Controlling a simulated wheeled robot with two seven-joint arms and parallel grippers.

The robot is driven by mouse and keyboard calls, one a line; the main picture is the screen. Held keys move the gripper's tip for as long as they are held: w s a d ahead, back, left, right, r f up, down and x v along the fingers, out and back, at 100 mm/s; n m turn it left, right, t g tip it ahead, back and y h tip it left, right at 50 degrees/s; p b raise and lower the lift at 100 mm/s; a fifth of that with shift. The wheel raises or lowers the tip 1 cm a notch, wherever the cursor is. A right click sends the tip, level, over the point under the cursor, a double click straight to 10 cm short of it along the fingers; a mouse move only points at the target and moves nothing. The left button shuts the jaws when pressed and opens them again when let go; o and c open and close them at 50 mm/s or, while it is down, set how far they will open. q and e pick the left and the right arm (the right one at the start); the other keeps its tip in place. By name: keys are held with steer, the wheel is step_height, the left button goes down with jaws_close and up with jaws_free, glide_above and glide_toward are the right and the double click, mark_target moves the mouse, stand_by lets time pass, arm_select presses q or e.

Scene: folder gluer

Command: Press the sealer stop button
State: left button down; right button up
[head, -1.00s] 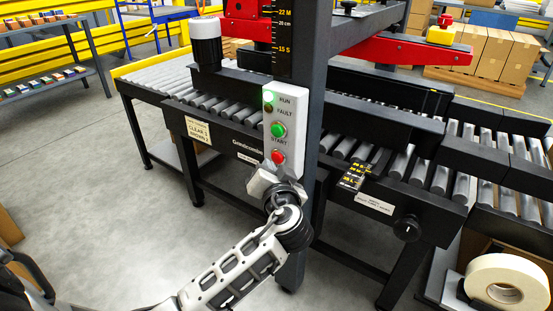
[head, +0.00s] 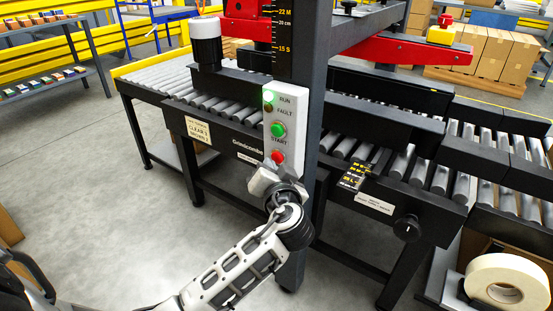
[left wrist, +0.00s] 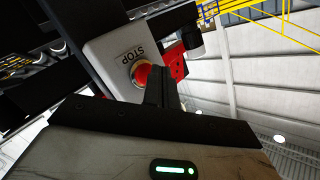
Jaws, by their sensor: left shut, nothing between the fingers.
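The red stop button (head: 277,157) sits at the bottom of a pale grey control box (head: 294,125) on the sealer's dark upright post. Above it are a green start button (head: 277,130) and a lit green run lamp (head: 268,96). My left gripper (head: 268,178) is shut and empty, just below the red button. In the left wrist view the closed fingers (left wrist: 161,88) point up beside the red button (left wrist: 141,74), overlapping its lower right edge, next to the STOP label. I cannot tell whether they touch it. My right gripper is not in view.
A roller conveyor (head: 160,82) runs behind the post. A black knob (head: 407,228) sticks out on its front rail at the right. A tape roll (head: 506,282) lies at the lower right. The grey floor (head: 90,185) at the left is clear.

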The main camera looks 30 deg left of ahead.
arm_select(q)
steer(key=shift+w, duration=0.3)
steer(key=shift+w, duration=0.25)
stand_by(0.4)
steer(key=shift+s, duration=0.7)
steer(key=s+p, duration=0.1)
steer(key=s, duration=0.5)
steer(key=shift+a, duration=0.25)
steer(key=shift+r, duration=0.1)
stand_by(0.6)
